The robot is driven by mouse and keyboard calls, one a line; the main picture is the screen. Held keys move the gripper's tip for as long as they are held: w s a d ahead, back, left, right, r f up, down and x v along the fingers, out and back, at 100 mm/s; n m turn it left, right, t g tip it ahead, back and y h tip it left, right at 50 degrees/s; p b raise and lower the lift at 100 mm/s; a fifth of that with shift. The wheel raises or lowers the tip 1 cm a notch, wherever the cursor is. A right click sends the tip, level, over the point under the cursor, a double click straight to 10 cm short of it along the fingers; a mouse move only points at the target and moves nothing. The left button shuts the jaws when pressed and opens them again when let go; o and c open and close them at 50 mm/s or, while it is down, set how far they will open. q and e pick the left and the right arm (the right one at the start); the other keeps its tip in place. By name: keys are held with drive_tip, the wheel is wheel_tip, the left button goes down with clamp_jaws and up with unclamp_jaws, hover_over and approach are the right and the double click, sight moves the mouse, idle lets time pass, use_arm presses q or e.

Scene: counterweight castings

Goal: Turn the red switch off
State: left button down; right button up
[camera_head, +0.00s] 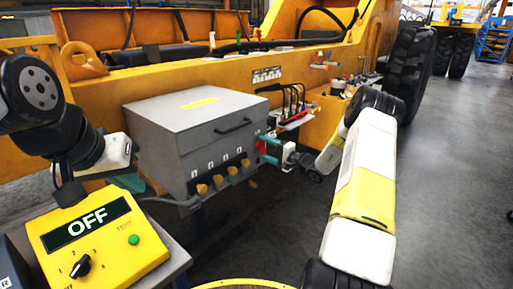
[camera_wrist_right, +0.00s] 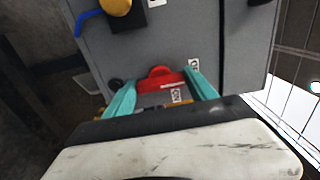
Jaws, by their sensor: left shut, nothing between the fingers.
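The red switch (camera_wrist_right: 160,76) is on the grey box face in the right wrist view, with a white ON label just below it and another small label at its upper right. My right gripper (camera_wrist_right: 161,90) has its teal fingers apart, one on each side of the red switch. I cannot tell whether they touch it. In the head view my right gripper (camera_head: 266,150) is at the right side of the grey box (camera_head: 205,130), and the switch is mostly hidden. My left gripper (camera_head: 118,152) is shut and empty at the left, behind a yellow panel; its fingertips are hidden.
The yellow panel (camera_head: 150,250) at the lower left has a dark display reading OFF, a black knob and a green button. Brass-coloured fittings (camera_head: 218,180) stick out along the grey box's lower front. A yellow machine frame stands behind; open floor (camera_head: 450,180) lies to the right.

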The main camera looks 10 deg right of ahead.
drive_tip(key=o, duration=0.4)
drive_tip(key=shift+o, duration=0.2)
drive_tip(key=v, duration=0.8)
